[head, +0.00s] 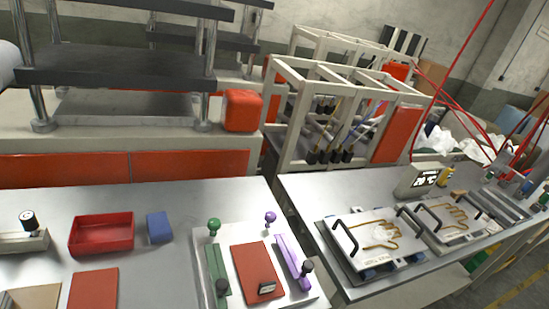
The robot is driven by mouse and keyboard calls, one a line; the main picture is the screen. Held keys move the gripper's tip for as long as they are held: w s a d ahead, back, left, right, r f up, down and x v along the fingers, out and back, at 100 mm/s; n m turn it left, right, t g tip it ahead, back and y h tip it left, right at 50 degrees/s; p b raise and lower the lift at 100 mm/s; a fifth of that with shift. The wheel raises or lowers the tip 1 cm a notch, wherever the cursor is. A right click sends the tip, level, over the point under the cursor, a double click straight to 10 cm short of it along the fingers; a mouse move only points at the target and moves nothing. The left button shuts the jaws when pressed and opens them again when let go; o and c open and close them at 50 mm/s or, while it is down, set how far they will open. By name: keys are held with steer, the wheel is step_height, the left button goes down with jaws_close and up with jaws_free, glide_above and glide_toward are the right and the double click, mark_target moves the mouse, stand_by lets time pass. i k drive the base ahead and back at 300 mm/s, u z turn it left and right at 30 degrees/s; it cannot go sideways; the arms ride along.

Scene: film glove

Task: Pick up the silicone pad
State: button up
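I cannot tell for certain which thing is the silicone pad. A flat red pad (94,289) lies on the left table at the bottom edge of the view, partly cut off. Another flat red piece (252,262) lies on a white board (230,238), between a green bar (214,264) and a purple bar (291,258). A small dark block sits on its lower part. My gripper is not in view.
A red tray (102,247) and a blue block (159,228) stand on the left table (180,198). A knobbed fixture (28,235) is at far left. The right table holds glove-shaped moulds (380,240) with black handles. A press (120,75) stands behind.

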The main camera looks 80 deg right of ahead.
mark_target(260, 280)
steer(key=z, duration=2.2)
steer(key=k, duration=0.45)
steer(key=u, duration=0.35)
steer(key=i, duration=0.5)
steer(key=u, duration=0.1)
